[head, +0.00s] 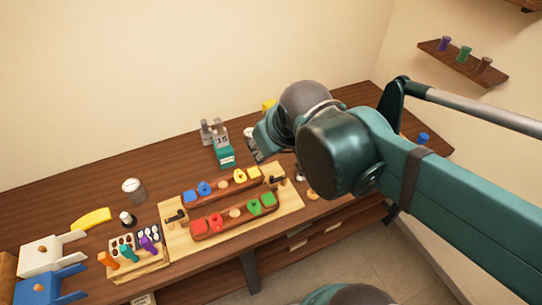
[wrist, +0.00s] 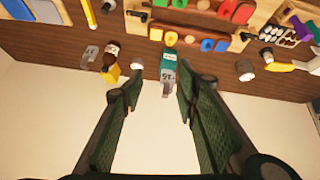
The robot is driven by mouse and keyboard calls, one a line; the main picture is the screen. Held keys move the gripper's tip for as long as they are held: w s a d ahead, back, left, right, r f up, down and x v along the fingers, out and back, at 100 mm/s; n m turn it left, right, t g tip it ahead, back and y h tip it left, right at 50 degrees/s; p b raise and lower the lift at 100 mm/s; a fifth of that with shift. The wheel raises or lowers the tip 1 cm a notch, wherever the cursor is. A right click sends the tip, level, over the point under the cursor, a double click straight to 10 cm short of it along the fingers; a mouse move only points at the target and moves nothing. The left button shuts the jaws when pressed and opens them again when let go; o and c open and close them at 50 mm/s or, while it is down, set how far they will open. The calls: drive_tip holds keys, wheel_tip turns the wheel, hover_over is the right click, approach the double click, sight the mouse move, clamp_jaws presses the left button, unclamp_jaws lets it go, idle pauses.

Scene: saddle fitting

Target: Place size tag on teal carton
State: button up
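The teal carton (head: 225,158) stands on the back part of the table; it also shows in the wrist view (wrist: 169,57). A grey piece marked with what looks like 15 (head: 221,140) is at the carton's top and also shows in the wrist view (wrist: 168,77). I take it for the size tag; I cannot tell whether it rests on the carton or stands just behind it. My gripper (wrist: 157,82) is open, with nothing seen between its fingers. The carton and grey piece appear beyond the fingertips, apart from them. In the head view my arm partly hides the gripper.
A wooden board (head: 175,240) with coloured blocks in two holders lies in front of the carton. A grey-white jar (head: 134,189), a yellow banana-like thing (head: 91,219) and a small peg rack (head: 137,268) are at left. Bottles (wrist: 108,62) stand near the carton.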

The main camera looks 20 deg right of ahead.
drive_tip(key=shift+s+f+m+t, duration=0.15)
drive_tip(key=shift+s+f+m, duration=0.15)
drive_tip(key=shift+s, duration=0.3)
drive_tip(key=shift+s+f+m+t, duration=0.2)
drive_tip(key=shift+s+m, duration=0.2)
drive_tip(key=shift+s, duration=0.2)
drive_tip(key=shift+f, duration=0.1)
